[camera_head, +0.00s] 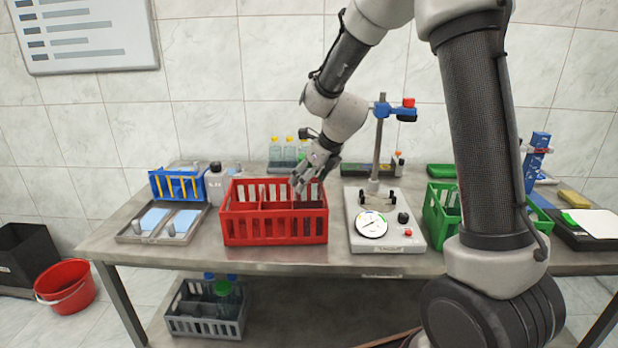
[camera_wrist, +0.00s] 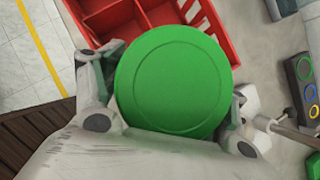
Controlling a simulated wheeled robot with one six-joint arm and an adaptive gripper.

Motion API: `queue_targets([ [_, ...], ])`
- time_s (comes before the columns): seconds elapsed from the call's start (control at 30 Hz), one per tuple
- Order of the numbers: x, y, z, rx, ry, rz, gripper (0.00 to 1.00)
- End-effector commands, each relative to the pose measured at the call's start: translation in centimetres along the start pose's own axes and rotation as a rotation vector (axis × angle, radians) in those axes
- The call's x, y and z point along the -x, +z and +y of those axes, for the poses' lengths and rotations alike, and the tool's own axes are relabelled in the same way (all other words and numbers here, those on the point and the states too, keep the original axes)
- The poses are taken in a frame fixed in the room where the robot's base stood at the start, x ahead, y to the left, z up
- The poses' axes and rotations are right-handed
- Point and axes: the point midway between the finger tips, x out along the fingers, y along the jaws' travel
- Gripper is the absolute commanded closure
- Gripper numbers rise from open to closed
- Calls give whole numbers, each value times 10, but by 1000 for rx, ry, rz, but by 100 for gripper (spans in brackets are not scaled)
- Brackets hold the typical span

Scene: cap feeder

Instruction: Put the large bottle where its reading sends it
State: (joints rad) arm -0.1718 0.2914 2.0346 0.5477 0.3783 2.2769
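A large round green cap (camera_wrist: 172,80) fills the middle of the wrist view. I take it for the top of the large bottle; the body below it is hidden. The fingers of my gripper (camera_wrist: 172,98) stand on either side of the cap, close to its edge; their contact with it is unclear. In the head view my gripper (camera_head: 300,183) points down at the right end of the red crate (camera_head: 272,230), level with its rim.
A stand (camera_head: 379,140) rises behind the dial. A metal tray (camera_head: 146,236) and blue rack (camera_head: 178,186) are at left, small bottles (camera_head: 289,150) at the back, a green crate (camera_head: 436,215) at right. A grey crate (camera_head: 208,325) with bottles stands below the table.

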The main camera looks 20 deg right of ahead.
Motion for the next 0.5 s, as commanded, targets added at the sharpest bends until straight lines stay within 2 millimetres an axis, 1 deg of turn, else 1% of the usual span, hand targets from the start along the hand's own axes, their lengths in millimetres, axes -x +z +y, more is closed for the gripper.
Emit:
queue_targets([
  [0.03,0,0,0,0,0,0,19],
  [0.1,0,0,0,0,0,0,6],
  [0.13,0,0,0,0,0,0,5],
  [0.5,2,1,0,1,0,0,5],
])
